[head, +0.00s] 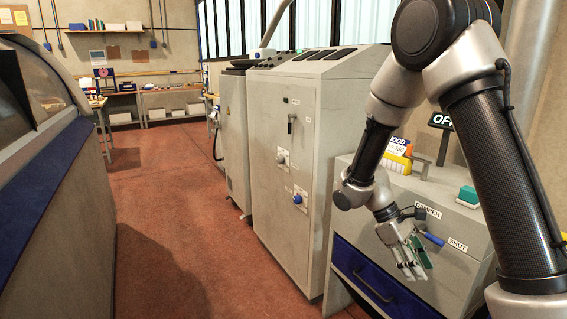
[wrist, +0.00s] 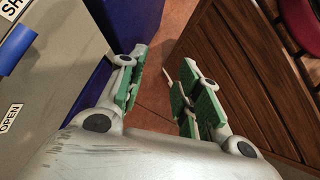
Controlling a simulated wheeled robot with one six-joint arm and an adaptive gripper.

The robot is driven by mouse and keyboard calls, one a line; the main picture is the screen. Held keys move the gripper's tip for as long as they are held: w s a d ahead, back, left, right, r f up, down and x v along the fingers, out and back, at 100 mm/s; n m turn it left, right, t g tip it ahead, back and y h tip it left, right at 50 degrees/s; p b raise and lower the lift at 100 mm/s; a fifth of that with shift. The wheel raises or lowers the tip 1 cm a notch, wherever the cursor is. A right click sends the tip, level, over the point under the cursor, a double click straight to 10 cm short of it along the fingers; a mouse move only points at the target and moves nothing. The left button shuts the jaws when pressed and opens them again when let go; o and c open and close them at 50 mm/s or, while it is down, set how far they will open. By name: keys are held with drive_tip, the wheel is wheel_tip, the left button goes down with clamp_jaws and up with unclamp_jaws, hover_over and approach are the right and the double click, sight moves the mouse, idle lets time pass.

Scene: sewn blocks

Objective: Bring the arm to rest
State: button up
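My gripper (head: 414,266) hangs at the end of my bent arm on the right of the head view, in front of a grey cabinet (head: 465,270). Its fingers have green pads. In the wrist view my gripper (wrist: 162,62) has its two fingers apart, with bare red floor (wrist: 155,90) showing between them and nothing held. A blue damper handle (head: 433,239) on the cabinet front is close beside the gripper in the head view. It points toward the "SHUT" label (head: 457,245). I cannot tell from the head view how far apart they are.
A blue drawer (head: 365,280) with a bar handle is below the gripper. A tall grey cabinet (head: 285,170) stands left of it. A red floor aisle (head: 165,200) is free. A brown slatted wooden piece (wrist: 240,70) is right of the fingers in the wrist view.

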drive_tip(key=s+d+r+m+t+y, duration=0.1)
drive_tip(key=s+r+m+t+y, duration=0.2)
drive_tip(key=s+r, duration=0.4)
drive_tip(key=s+d+r+m+t+y, duration=0.2)
drive_tip(key=s+r+m+t, duration=0.3)
drive_tip(key=r, duration=1)
drive_tip(key=shift+s+d+r+m+t+y, duration=0.35)
drive_tip(key=shift+s+t+y, duration=0.25)
drive_tip(key=shift+s+t, duration=0.3)
drive_tip(key=shift+f, duration=0.1)
